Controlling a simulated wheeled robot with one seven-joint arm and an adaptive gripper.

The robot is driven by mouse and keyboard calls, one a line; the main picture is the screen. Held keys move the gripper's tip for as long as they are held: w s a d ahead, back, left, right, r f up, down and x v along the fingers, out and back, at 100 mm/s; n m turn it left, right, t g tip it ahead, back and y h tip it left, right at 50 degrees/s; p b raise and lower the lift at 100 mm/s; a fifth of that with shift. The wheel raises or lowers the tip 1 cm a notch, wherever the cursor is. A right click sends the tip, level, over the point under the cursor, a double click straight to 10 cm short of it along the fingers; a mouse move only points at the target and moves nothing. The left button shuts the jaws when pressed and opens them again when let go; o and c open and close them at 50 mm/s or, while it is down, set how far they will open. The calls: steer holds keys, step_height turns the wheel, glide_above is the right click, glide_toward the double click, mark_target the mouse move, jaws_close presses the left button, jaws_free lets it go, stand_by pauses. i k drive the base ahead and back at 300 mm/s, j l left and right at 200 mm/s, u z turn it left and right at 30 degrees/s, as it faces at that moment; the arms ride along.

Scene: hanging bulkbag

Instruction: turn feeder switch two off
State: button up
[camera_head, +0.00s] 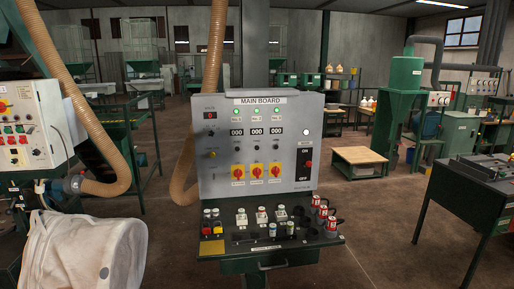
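A grey control panel labelled MAIN BOARD (220,132) stands upright in the middle of the head view. It carries a row of three red rotary switches on yellow plates: a left one (238,172), a middle one (257,170) and a right one (275,170). The middle one is the second in the row; its small label is too small to read. The red handles look roughly upright, but their exact angle is hard to tell. My gripper is not in view.
A dark green shelf (262,246) with small switches, buttons and red-topped plugs juts out below the panel. A black ON/OFF switch plate (304,165) is at the panel's right. A white bulk bag (80,255) and a beige hose (85,120) are at left. Open floor (375,225) lies right.

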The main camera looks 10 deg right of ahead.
mark_target(256, 172)
steer(key=i+z, duration=0.45)
steer(key=z, duration=0.25)
steer(key=i+j+z, duration=0.2)
steer(key=z, duration=0.15)
